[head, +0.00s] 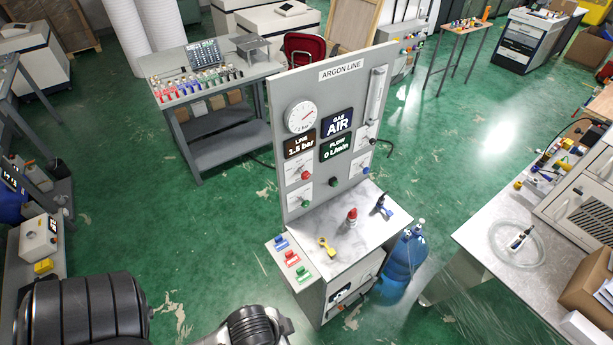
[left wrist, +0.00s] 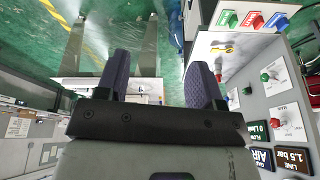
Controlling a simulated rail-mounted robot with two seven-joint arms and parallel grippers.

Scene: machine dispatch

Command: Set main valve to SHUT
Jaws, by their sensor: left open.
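The grey upright panel labelled ARGON LINE (head: 343,68) carries the valves. On its left side sit an upper knob (head: 305,175) and a lower knob (head: 305,204), each on a white plate. The line display (head: 299,145) reads 1.5 bar and the flow display (head: 335,149) reads 0 L/min. My left gripper (left wrist: 160,80) is open, empty and apart from the panel. My right gripper is out of view.
The bench top (head: 347,245) before the panel holds a yellow tool (head: 326,247), a red-topped item (head: 351,215) and a blue-black item (head: 382,204). A blue water bottle (head: 405,255) stands at its right. A white worktable (head: 500,235) stands further right.

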